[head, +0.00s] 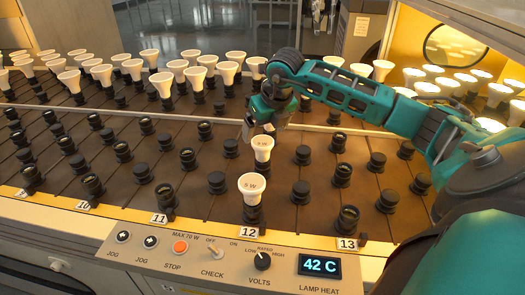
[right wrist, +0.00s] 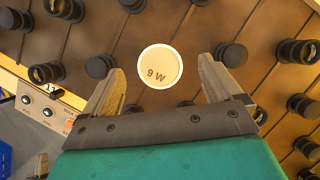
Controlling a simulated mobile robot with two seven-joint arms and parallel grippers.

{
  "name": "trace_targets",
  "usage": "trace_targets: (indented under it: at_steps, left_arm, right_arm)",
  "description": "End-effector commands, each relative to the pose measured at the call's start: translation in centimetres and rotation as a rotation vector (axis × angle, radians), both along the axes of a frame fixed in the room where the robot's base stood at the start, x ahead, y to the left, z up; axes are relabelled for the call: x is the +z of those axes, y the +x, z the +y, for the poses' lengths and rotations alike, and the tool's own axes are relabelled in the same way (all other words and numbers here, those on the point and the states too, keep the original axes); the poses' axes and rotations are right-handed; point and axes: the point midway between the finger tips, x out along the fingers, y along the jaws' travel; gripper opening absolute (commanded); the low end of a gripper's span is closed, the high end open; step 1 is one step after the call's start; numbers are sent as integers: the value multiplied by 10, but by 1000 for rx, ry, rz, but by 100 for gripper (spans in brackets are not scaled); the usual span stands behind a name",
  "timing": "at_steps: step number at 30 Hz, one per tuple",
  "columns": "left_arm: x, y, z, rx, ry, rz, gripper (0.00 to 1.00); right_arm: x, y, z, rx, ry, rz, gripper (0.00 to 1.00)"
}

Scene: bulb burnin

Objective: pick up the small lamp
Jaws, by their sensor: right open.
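Two white lamps stand upright in dark sockets in the column at label 12. The front lamp (head: 252,185) carries a wattage mark too small to read surely. The rear lamp (head: 262,148) is just behind it. My right gripper (head: 258,130) is over the rear lamp, open and empty, pointing down. In the right wrist view one round white lamp face (right wrist: 160,66) marked 9 W lies between the spread fingertips, touching neither. Which of the two lamps this is, I cannot tell for certain. My left gripper is not in view.
Many dark sockets fill the sloping brown rack (head: 120,205), several of them close around the lamps. Rows of white lamps (head: 160,84) stand at the back, with lit ones (head: 468,85) at the right. A control panel (head: 215,263) with a 42 C display (head: 320,266) runs along the front.

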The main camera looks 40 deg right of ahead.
Motion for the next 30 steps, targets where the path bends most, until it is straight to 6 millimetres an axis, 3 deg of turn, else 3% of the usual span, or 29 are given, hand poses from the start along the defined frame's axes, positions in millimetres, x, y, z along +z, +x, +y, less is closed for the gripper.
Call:
trace_targets:
  at_steps: [10, 20, 30]
  left_arm:
    - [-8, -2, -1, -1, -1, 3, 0]
    - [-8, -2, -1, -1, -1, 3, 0]
    - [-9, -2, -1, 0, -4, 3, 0]
  right_arm:
    - [-45, 12, 0, 1, 2, 2, 92]
    - [-51, 15, -1, 1, 1, 0, 92]
    - [-50, 15, -1, 0, 1, 0, 60]
